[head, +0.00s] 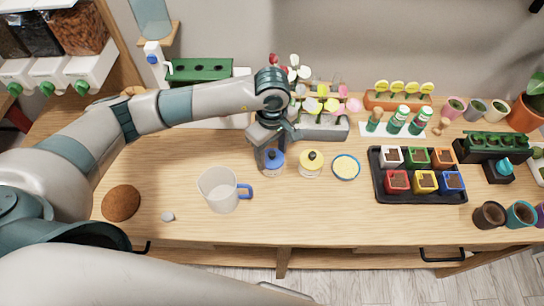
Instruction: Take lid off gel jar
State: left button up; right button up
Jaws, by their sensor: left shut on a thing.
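A small jar with a blue lid (274,158) stands on the wooden table, left of a similar jar with a yellow lid and dark knob (311,160). My left gripper (270,148) points down over the blue-lidded jar and is shut at the top of its blue lid. The fingers hide part of the lid and its knob. I cannot tell whether the lid is seated or slightly raised, nor what the jars hold. My right gripper is not in view.
A white mug (220,190) with a blue handle stands front left of the jars. A black tray (420,198) of coloured pots stands further right. The table front between mug and tray is clear.

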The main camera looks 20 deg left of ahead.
aim_at(272, 152)
pick_arm(q)
jog(key=shift+r, duration=0.15)
jog(key=shift+r+b, duration=0.5)
jog(key=shift+b, duration=0.1)
notch_tip(272, 152, up, 2)
jog(key=shift+r+b, duration=0.15)
jog(key=shift+b, duration=0.65)
jog(key=w+d+r+b, duration=0.2)
jog(key=d+r+b, duration=0.3)
jog(key=d, duration=0.6)
notch_tip(272, 152, up, 2)
jog(key=shift+d+r, duration=0.2)
jog(key=shift+d, duration=0.05)
